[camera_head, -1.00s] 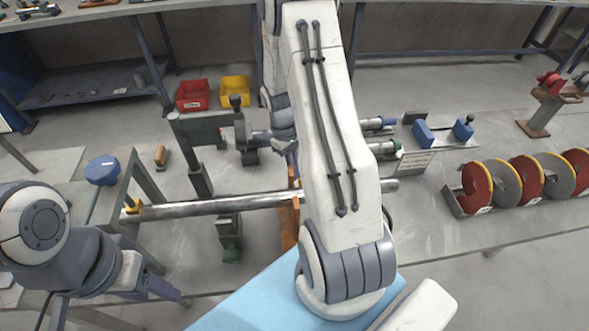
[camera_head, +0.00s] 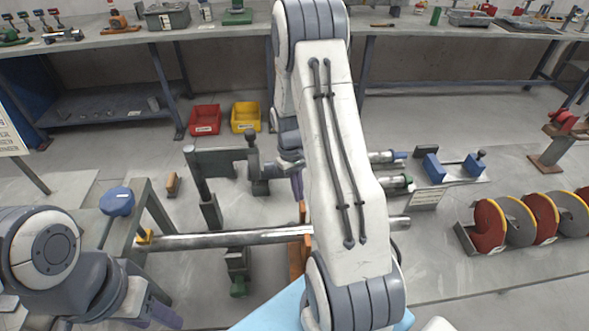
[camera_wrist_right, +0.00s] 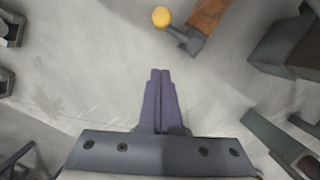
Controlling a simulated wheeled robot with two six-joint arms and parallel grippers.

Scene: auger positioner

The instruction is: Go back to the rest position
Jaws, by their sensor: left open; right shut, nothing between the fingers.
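My right arm stands tall through the middle of the head view. Its purple gripper fingers (camera_head: 297,185) show partly behind the arm, near the long metal shaft. In the right wrist view the right gripper (camera_wrist_right: 160,72) is shut, its two fingers together with nothing between them, above bare grey surface. My left gripper (camera_head: 166,314) is low at the left of the head view, in front of the shaft's left end. It is open, with no held object visible, and is partly cut off by the lower edge.
The metal shaft (camera_head: 220,239) lies across the middle, beside a dark clamp stand (camera_head: 208,205). A blue-topped part (camera_head: 117,201) is at left. Red and yellow bins (camera_head: 205,120) stand behind. Coloured auger discs (camera_head: 490,226) are at right. A yellow knob (camera_wrist_right: 161,17) shows in the wrist view.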

